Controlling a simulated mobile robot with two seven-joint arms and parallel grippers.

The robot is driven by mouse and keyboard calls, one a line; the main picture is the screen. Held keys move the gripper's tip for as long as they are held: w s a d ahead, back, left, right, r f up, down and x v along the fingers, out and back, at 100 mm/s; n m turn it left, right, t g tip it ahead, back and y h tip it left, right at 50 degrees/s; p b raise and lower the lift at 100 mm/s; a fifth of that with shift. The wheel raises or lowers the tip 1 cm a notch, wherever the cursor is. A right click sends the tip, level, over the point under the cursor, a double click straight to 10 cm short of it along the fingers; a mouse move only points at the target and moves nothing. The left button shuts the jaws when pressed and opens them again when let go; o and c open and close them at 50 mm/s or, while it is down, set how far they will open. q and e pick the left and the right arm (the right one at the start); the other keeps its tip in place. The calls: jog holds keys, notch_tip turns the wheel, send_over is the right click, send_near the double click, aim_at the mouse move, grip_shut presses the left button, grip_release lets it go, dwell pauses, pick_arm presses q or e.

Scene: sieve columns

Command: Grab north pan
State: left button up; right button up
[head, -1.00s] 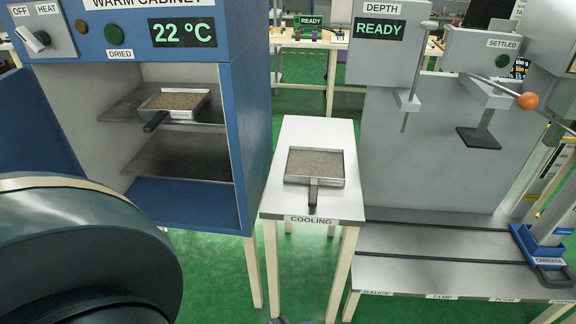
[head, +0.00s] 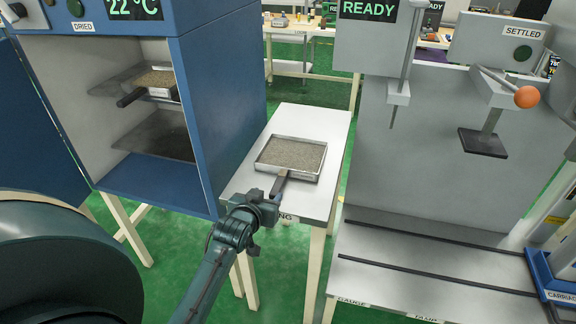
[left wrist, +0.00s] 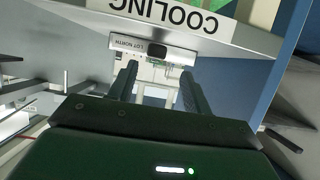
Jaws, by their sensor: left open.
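The north pan (head: 302,177), a square metal pan of grey-brown grains, lies flat on the white cooling table (head: 318,122). Its dark handle (head: 279,184) points toward the table's front edge. My left gripper (head: 266,203) is at that front edge, close to the handle's end. The exact gap between fingers and handle is hard to tell. My right gripper is not in view.
The blue warm cabinet (head: 225,90) stands open at left, with another pan (head: 162,93) on its upper shelf. The grey press station (head: 440,150) with an orange-knobbed lever (head: 526,97) stands at right. Green floor shows between them.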

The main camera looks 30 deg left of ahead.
aim_at(277, 187)
pick_arm(q)
jog(key=x, duration=0.2)
jog(key=shift+w+d+f, duration=0.1)
jog(key=shift+w+d, duration=0.1)
jog(key=shift+w, duration=0.25)
jog(key=shift+b+x, duration=0.3)
jog(key=shift+x, duration=2.5)
jog(key=shift+d, duration=0.1)
jog(key=shift+c, duration=0.2)
grip_shut()
